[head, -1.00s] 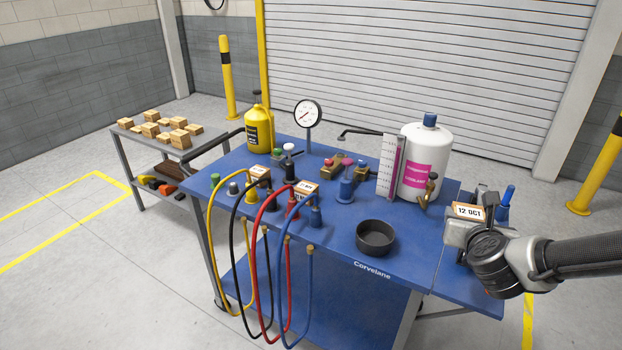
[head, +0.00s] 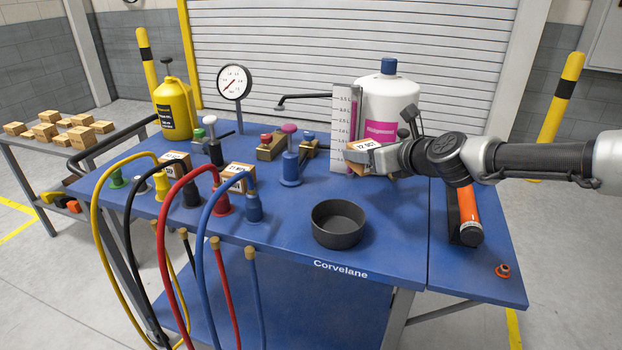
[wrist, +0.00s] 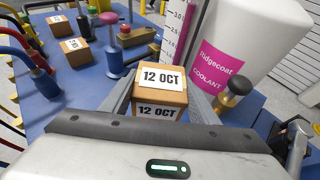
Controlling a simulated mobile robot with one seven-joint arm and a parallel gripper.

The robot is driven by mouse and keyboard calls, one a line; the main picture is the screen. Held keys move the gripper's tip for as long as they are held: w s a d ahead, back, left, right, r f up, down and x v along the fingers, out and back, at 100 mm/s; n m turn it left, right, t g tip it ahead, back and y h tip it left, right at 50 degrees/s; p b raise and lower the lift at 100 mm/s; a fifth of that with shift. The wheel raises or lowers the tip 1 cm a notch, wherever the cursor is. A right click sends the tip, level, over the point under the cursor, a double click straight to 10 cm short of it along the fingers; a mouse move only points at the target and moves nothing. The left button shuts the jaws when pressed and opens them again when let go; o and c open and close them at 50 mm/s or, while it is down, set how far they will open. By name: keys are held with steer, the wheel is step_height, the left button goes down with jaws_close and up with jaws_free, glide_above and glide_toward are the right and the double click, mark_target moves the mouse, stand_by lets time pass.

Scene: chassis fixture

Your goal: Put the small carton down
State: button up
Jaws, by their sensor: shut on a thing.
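The small carton (wrist: 158,84) is a brown box with white "12 OCT" labels, held between the two fingers of my gripper (wrist: 155,108) in the wrist view. In the head view the carton (head: 362,149) is partly hidden by my gripper (head: 377,155). It is held above the blue cart top (head: 400,225), in front of the white coolant bottle (head: 388,100) and the scale board (head: 345,125). Two similar small cartons stand on the cart among the hose fittings, one at the left (head: 176,162) and one nearer the middle (head: 237,177).
A dark round bowl (head: 338,223) stands at the cart's front. Coloured hoses (head: 175,230) arch over the front left. An orange cylinder (head: 467,212) lies on the right-hand leaf. Blue surface around the bowl is clear. More cartons (head: 60,130) sit on a grey shelf at the left.

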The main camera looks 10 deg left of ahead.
step_height(320, 180, down, 10)
steer(key=b, duration=0.3)
steer(key=shift+r, duration=0.1)
steer(key=o, duration=1.3)
steer(key=shift+f, duration=0.2)
steer(key=shift+r, duration=0.25)
steer(key=p+v, duration=0.3)
steer(key=v, duration=0.7)
steer(key=shift+s+d+r, duration=0.15)
steer(key=shift+s+d, duration=0.05)
steer(key=shift+s, duration=0.1)
steer(key=shift+s+d+r, duration=0.15)
steer(key=shift+s+d, duration=0.1)
steer(key=shift+s, duration=0.3)
